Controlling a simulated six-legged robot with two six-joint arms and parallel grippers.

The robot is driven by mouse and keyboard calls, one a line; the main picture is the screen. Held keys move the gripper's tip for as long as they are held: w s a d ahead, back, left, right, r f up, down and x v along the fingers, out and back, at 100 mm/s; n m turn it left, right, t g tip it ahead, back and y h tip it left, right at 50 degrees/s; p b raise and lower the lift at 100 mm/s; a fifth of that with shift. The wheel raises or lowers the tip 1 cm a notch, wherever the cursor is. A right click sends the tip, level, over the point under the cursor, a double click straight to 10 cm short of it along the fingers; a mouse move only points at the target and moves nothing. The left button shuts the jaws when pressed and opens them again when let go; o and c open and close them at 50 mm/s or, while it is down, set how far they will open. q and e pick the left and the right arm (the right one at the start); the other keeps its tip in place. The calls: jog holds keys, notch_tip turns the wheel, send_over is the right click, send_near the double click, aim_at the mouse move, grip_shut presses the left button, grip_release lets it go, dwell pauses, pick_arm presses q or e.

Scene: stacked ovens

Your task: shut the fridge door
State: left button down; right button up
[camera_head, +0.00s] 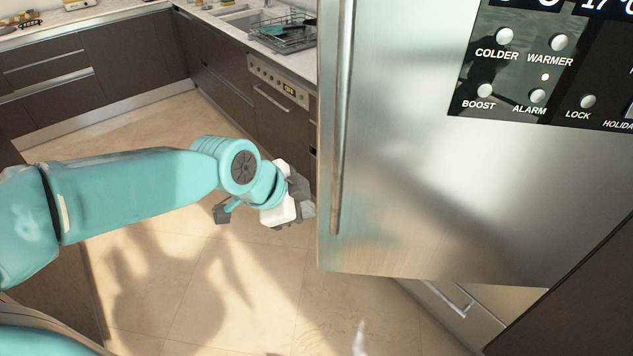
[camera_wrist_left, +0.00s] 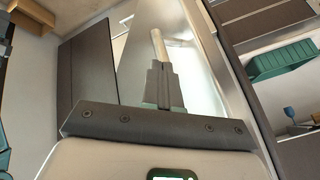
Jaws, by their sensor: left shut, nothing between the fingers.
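The steel fridge door (camera_head: 470,215) fills the right of the head view, with a long vertical handle (camera_head: 341,130) near its left edge. It stands open, its lower edge at an angle to the drawer front below. My left gripper (camera_head: 306,208) is beside the door's left edge, low down, its fingertips close to that edge. I cannot tell whether they touch it. In the left wrist view the fingers (camera_wrist_left: 163,85) are shut together and empty, with a steel surface (camera_wrist_left: 192,65) beyond them. My right gripper is not in view.
A drawer (camera_head: 458,307) with a bar handle lies under the door. Dark cabinets (camera_head: 110,75) and a counter with a dish rack (camera_head: 285,35) stand behind. The tiled floor (camera_head: 240,290) below my left arm is clear. The wrist view also shows a green container (camera_wrist_left: 280,62).

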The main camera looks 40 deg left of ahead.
pick_arm(q)
notch_tip(320, 180, up, 4)
jog(key=s+a+m, duration=0.1)
jog(key=s, duration=0.1)
jog(key=p, duration=0.2)
send_near(327, 198)
notch_tip(327, 198, down, 4)
jog(key=w+d, duration=0.1)
jog(key=d, duration=0.1)
jog(key=shift+w+a, duration=0.65)
jog(key=shift+w, duration=0.15)
